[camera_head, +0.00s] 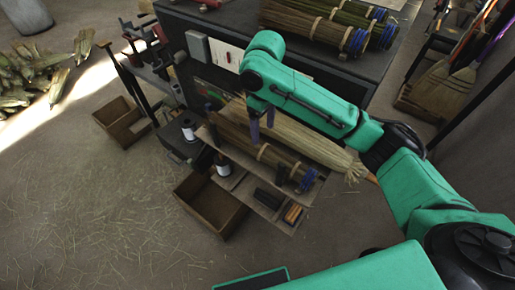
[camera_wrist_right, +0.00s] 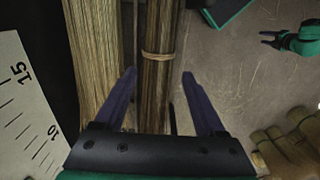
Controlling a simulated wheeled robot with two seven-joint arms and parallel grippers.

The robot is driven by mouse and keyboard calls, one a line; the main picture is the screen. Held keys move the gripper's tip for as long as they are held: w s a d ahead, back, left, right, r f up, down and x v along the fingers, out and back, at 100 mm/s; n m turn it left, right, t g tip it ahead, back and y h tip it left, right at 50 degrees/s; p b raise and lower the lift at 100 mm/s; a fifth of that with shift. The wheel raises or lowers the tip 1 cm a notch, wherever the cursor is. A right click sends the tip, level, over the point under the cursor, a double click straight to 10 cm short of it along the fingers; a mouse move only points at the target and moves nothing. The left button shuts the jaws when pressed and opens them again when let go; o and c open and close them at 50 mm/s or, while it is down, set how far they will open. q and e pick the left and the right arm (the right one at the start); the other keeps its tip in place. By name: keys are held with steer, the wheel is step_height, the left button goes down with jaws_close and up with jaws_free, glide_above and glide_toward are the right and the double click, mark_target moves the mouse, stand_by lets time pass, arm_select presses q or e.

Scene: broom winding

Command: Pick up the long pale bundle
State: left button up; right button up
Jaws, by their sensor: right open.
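The long pale bundle (camera_head: 312,138) lies on the bench-side shelf, its frayed end pointing lower right. In the right wrist view the pale bundle (camera_wrist_right: 94,60) runs left of the fingers. A darker tied bundle (camera_head: 236,134) lies beside it, and in the right wrist view this darker bundle (camera_wrist_right: 157,85) shows between my fingers. My right gripper (camera_head: 262,124) is open above the bundles; its spread fingers also show in the right wrist view (camera_wrist_right: 163,98). It holds nothing. My left gripper (camera_wrist_right: 268,40) appears small at upper right of the wrist view, its fingers apart.
A dark workbench (camera_head: 335,78) with several tied bundles stands behind the shelf. Spools, a wooden crate (camera_head: 210,203) and another crate (camera_head: 123,122) are on the left. A broom rack (camera_head: 440,90) stands at right. The floor at lower left is open, strewn with straw.

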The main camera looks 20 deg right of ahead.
steer(key=f+p, duration=0.1)
steer(key=f, duration=0.2)
steer(key=f+p, duration=0.1)
steer(key=f, duration=0.3)
steer(key=f+p, duration=0.1)
steer(key=f, duration=0.2)
steer(key=shift+s+d+f, duration=0.15)
steer(key=shift+s+d, duration=0.05)
steer(key=shift+d, duration=0.15)
steer(key=shift+s+d+f, duration=0.1)
steer(key=c, duration=1.1)
arm_select(q)
steer(key=shift+s+d+r+b, duration=0.25)
steer(key=shift+d+r+b, duration=0.1)
steer(key=shift+r, duration=0.2)
steer(key=shift+s+d+r+b, duration=0.25)
steer(key=shift+d+r+b, duration=0.1)
steer(key=shift+r, duration=0.2)
arm_select(e)
steer(key=shift+o, duration=0.2)
step_height(320, 180, up, 20)
